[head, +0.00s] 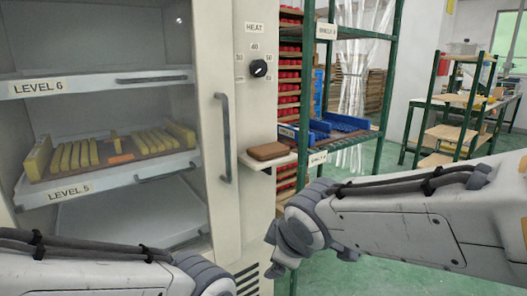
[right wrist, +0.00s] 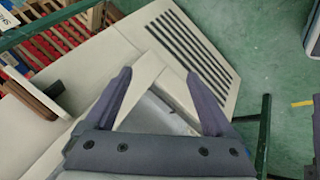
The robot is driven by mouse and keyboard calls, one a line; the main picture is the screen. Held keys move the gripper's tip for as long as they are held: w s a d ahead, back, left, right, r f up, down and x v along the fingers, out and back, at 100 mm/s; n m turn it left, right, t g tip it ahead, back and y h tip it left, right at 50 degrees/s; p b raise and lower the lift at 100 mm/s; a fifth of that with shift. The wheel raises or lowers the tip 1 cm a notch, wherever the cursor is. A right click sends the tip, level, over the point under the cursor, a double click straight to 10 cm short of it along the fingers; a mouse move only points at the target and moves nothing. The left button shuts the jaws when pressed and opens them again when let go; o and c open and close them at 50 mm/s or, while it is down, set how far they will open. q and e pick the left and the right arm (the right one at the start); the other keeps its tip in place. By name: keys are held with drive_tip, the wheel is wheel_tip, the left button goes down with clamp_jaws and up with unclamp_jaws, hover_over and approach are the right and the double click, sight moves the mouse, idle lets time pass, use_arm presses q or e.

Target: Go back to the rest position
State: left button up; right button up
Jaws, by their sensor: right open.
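My right arm (head: 420,225) reaches in from the right in the head view, with its gripper (head: 279,260) pointing down in front of the cabinet's lower right side. In the right wrist view the right gripper (right wrist: 158,75) has its two dark fingers spread wide with nothing between them. Beyond the fingers are pale cabinet panels and the green floor. My left arm (head: 90,272) lies along the bottom left of the head view. Its gripper is out of the picture.
A cabinet (head: 258,130) stands open at left, with a LEVEL 6 shelf (head: 105,84) and a LEVEL 5 shelf (head: 110,180) bearing a tray of yellow pieces. A brown block (head: 268,151) rests on a side ledge. A green rack (head: 385,85) stands right of it; green floor (head: 340,275) is open.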

drive_tip(key=s+d+f+m+g+h, duration=0.1)
drive_tip(key=s+f+m+g, duration=0.3)
drive_tip(key=s, duration=0.6)
drive_tip(key=s+d+f+m+g, duration=0.1)
drive_tip(key=s+f+m+g, duration=0.3)
drive_tip(key=s, duration=0.6)
wheel_tip(320, 180, up, 34)
drive_tip(key=n+t+p, duration=0.1)
drive_tip(key=p, duration=3.3)
drive_tip(key=shift+w+f+p, duration=0.15)
drive_tip(key=shift+w+p, duration=0.1)
drive_tip(key=shift+p, duration=0.15)
drive_tip(key=shift+a, duration=0.1)
